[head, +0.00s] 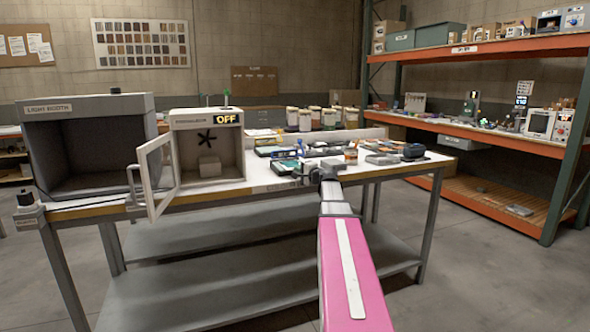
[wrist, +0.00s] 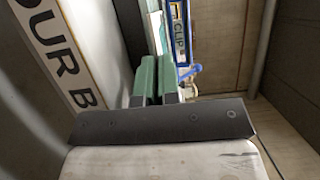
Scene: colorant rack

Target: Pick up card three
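My gripper (wrist: 158,78) shows in the wrist view with two green fingers close together. A thin strip shows between and beyond them, but I cannot tell whether they hold anything. In the head view the end of my arm is over the front edge of the workbench (head: 275,188), among small items. I cannot pick out card three in either view; it may be hidden or too small to read. A blue-edged item marked "CLIP" (wrist: 181,32) is just beyond the fingers, to their right.
A white panel lettered "OUR B" (wrist: 62,52) is left of the fingers. On the bench stand a light booth (head: 90,104), a white cabinet marked OFF (head: 207,119) with its door (head: 157,177) open, and several jars (head: 305,120). Orange shelving (head: 480,130) is at right.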

